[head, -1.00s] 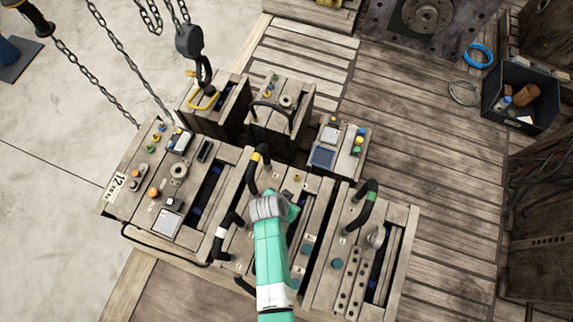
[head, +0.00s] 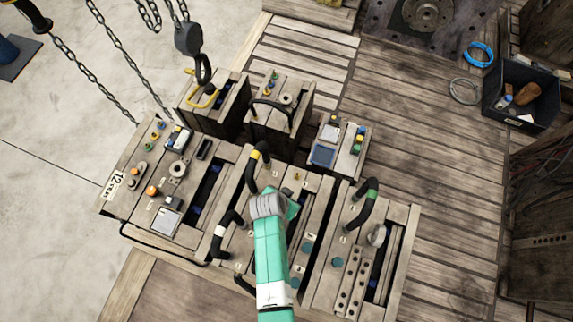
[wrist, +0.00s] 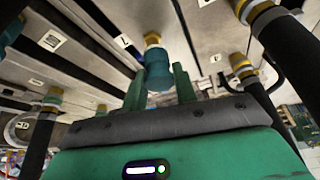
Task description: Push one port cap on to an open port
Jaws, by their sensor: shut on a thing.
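In the wrist view my gripper (wrist: 159,84) has its two green fingers on either side of a teal port cap (wrist: 158,68). A brass port (wrist: 152,39) on the mould face is right at the cap's far end, roughly in line with it. I cannot tell how far the cap sits over the port. In the head view my wrist hides the fingertips and the held cap. Another brass port (head: 297,177) shows just beyond my wrist. Other round teal caps (head: 308,248) (head: 337,262) show on the mould faces to the right of my arm.
Black hoses with a yellow band (head: 257,166), a white band (head: 226,231) and a green band (head: 365,203) loop up around my arm. A chain hook (head: 203,70) hangs behind. A dark bin (head: 492,95) stands far right. The slatted floor on the right is mostly clear.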

